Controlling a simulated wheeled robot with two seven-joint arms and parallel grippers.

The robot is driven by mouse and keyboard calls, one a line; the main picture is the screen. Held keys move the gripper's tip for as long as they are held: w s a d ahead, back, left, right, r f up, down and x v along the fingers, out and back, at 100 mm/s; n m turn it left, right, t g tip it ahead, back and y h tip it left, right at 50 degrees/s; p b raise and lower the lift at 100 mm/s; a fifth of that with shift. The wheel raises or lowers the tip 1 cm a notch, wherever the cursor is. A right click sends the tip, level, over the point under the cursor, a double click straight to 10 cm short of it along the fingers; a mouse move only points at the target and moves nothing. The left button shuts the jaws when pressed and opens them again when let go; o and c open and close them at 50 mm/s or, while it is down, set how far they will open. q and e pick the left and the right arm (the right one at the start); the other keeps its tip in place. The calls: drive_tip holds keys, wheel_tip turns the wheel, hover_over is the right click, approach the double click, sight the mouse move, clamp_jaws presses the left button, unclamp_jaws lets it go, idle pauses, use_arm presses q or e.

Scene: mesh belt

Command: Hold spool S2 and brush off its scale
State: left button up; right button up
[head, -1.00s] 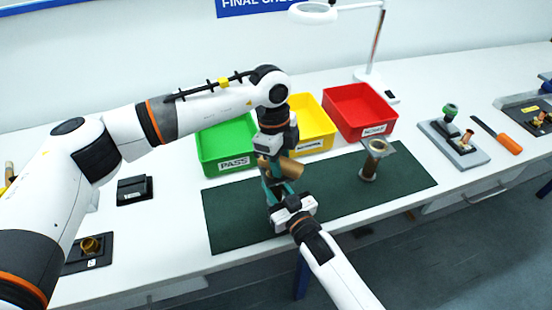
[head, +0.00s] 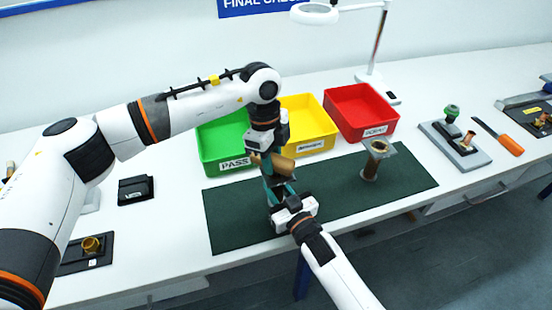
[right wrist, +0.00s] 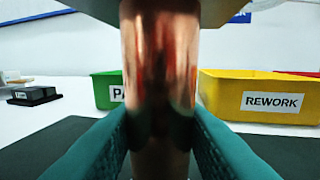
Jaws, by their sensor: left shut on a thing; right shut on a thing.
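My right gripper (head: 280,190) has teal fingers shut on an upright copper spool, which I take for S2. In the right wrist view the spool's shiny tube (right wrist: 160,80) stands between the fingers with a grey flange above, and dark reddish patches mark its surface. In the head view this spool is mostly hidden by the grippers. My left gripper (head: 267,153) is just above, pointing down, shut on a brown rounded piece (head: 284,165) that looks like the brush. Its bristles, and whether they touch the spool, cannot be made out.
Another spool (head: 371,168) stands upright on the dark green mat (head: 330,200). Behind are green PASS (head: 212,160), yellow REWORK (head: 325,130) and red (head: 380,122) bins. A grey stand (head: 470,157) and an orange-handled tool (head: 510,145) lie right. The mat's front is mostly clear.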

sight(284, 162)
use_arm(q)
drive_tip(key=shift+w+a, duration=0.15)
drive_tip(key=shift+a, duration=0.1)
drive_tip(key=shift+s+d, duration=0.45)
drive_tip(key=shift+d, duration=0.35)
drive_tip(key=shift+s+d, duration=0.4)
drive_tip(key=shift+d, duration=0.4)
drive_tip(key=shift+w+a, duration=0.45)
drive_tip(key=shift+a, duration=0.4)
drive_tip(key=shift+w+a, duration=0.4)
drive_tip(key=shift+a, duration=0.4)
drive_tip(key=shift+s+d, duration=0.3)
drive_tip(key=shift+d, duration=0.3)
drive_tip(key=shift+s+d+f, duration=0.1)
drive_tip(key=shift+s+d, duration=0.2)
drive_tip(key=shift+d, duration=0.25)
drive_tip(key=shift+s+d+f, duration=0.1)
drive_tip(key=shift+s+d, duration=0.15)
drive_tip(key=shift+d, duration=0.25)
use_arm(e)
drive_tip(key=shift+r, duration=0.1)
use_arm(q)
drive_tip(key=shift+r, duration=3.65)
